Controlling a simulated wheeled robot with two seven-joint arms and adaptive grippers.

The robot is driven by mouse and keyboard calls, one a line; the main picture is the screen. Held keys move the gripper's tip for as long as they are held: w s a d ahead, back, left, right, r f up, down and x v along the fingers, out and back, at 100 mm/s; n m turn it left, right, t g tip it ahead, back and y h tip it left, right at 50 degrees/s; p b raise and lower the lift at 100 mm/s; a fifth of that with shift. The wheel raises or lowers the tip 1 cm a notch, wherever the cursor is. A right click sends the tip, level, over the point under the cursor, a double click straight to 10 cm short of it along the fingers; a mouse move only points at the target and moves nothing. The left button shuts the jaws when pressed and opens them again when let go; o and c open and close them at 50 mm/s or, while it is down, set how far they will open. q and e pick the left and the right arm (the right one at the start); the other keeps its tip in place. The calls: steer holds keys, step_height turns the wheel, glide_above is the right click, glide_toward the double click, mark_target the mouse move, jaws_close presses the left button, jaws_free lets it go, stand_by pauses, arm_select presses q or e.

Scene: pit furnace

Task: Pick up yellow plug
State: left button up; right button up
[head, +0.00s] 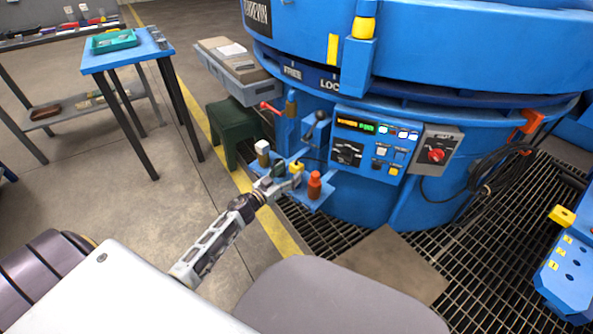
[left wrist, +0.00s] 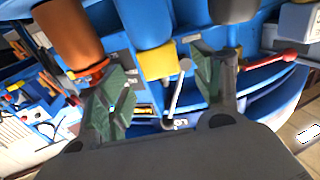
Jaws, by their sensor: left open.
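The yellow plug (head: 297,167) is on a small blue shelf (head: 312,200) at the furnace's front, partly hidden by my left gripper. An orange-red plug (head: 314,185) stands to its right and a white-topped one (head: 262,148) to its left. My left gripper (head: 284,172) is open at the shelf, close to the yellow plug. In the left wrist view, the yellow part (left wrist: 157,63) shows between and beyond the two green-padded fingers (left wrist: 160,95). I cannot tell whether they touch it. My right gripper is not in view.
A control panel (head: 372,145) and a grey box with a red knob (head: 437,153) are right of the shelf. A lever with a red handle (head: 268,107) is above left. A green stool (head: 232,128) stands left. A blue block with a yellow piece (head: 562,216) is far right.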

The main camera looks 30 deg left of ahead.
mark_target(293, 169)
arm_select(q)
steer(key=shift+w, duration=0.1)
stand_by(0.3)
steer(key=shift+w+d+b, duration=0.15)
steer(key=shift+w+b, duration=0.2)
steer(key=shift+w, duration=0.1)
steer(key=shift+b+x, duration=0.55)
steer(key=shift+x, duration=0.45)
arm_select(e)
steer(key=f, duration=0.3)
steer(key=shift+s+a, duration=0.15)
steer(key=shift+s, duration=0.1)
arm_select(q)
steer(key=shift+w, duration=0.35)
steer(key=shift+w+d+b, duration=0.2)
steer(key=shift+w+b, duration=0.1)
steer(key=shift+w, duration=0.25)
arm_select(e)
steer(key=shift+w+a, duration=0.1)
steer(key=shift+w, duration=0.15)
arm_select(q)
steer(key=shift+w+r, duration=0.1)
steer(key=shift+w, duration=0.05)
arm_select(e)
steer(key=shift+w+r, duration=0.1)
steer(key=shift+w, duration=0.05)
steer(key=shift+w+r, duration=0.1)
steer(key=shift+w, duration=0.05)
